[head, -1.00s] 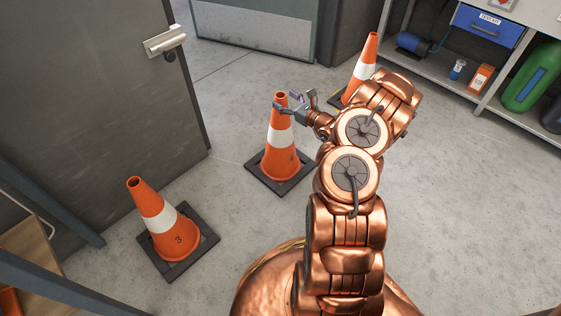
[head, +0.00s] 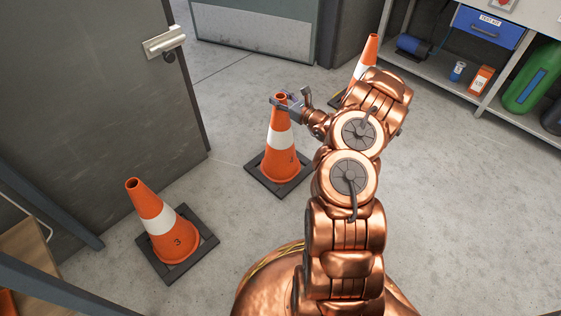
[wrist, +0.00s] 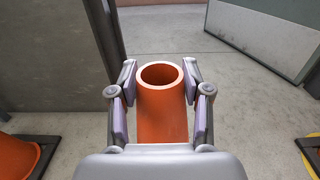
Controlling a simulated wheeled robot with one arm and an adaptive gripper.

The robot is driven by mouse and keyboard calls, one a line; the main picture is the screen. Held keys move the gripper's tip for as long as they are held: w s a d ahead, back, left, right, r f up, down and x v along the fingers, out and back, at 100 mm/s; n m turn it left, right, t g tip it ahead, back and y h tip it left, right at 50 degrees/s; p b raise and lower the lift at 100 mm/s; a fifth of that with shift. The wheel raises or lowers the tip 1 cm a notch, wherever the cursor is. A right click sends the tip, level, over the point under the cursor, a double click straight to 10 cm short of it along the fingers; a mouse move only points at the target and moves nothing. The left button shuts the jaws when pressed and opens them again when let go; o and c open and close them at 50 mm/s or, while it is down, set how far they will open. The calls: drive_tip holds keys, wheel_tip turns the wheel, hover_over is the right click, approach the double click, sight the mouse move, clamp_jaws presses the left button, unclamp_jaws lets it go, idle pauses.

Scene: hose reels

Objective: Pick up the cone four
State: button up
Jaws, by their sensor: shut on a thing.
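An orange cone with a white band (head: 281,138) stands upright on its dark square base in the middle of the floor. A small mark shows on its lower side, but I cannot read it surely. My gripper (head: 279,101) is shut on the top of this cone, with a finger on either side of its open rim. In the wrist view the cone's hollow orange top (wrist: 162,108) sits between the finger pads. A cone marked 3 (head: 160,222) stands to the left, apart from my gripper. Another cone (head: 367,58) stands behind my arm, its lower part mostly hidden.
A grey door (head: 95,95) with a lever handle is at the left. A shelf unit (head: 437,78) at the upper right holds a blue box (head: 489,27), a green cylinder (head: 531,78) and small containers. The concrete floor between is largely clear.

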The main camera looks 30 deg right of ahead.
clamp_jaws()
drive_tip(key=shift+r, duration=0.15)
